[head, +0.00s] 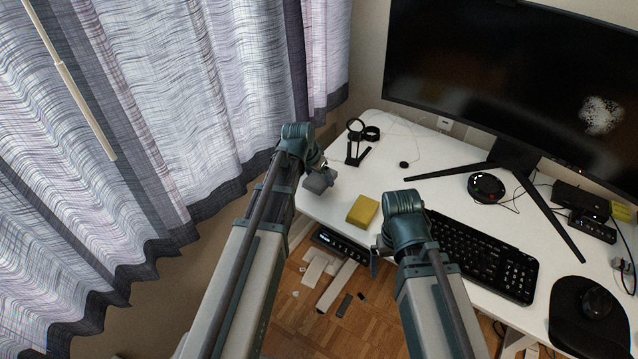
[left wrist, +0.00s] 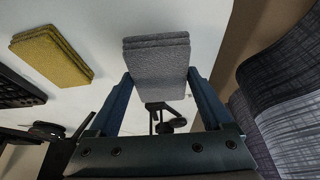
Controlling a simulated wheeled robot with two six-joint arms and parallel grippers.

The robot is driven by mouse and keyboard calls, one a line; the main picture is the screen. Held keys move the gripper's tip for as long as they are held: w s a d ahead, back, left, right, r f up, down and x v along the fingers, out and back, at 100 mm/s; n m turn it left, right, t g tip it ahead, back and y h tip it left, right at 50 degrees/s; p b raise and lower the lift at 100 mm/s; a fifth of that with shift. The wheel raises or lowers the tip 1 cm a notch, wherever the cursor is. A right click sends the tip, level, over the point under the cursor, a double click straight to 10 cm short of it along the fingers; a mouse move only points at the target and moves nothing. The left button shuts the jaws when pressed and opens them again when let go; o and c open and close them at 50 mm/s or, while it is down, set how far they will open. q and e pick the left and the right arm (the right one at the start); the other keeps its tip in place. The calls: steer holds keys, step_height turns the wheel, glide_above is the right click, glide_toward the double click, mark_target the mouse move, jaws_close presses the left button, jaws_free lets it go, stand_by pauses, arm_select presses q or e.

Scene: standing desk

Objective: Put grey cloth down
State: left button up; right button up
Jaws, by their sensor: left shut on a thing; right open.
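The grey cloth (head: 318,181) is a small folded block at the left end of the white desk in the head view. My left gripper (head: 322,168) is shut on it, and in the left wrist view the cloth (left wrist: 157,65) sits between the two blue fingers (left wrist: 160,88). I cannot tell whether the cloth touches the desk top. My right gripper (head: 378,252) is open and empty at the front edge of the desk, partly hidden by its own wrist.
A folded yellow cloth (head: 362,210) lies on the desk (head: 335,210) right of the grey cloth. A black stand (head: 355,150) is behind it. The keyboard (head: 480,255), monitor (head: 510,80) and mouse (head: 596,302) are further right. A curtain (head: 180,100) hangs at the left.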

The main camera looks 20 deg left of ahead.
mark_target(317, 180)
arm_select(q)
step_height(317, 180, down, 3)
steer(key=b, duration=0.3)
steer(key=shift+f, duration=0.2)
steer(key=shift+f+b, duration=0.2)
steer(key=shift+b, duration=0.1)
steer(key=shift+r, duration=0.15)
steer(key=o, duration=1.1)
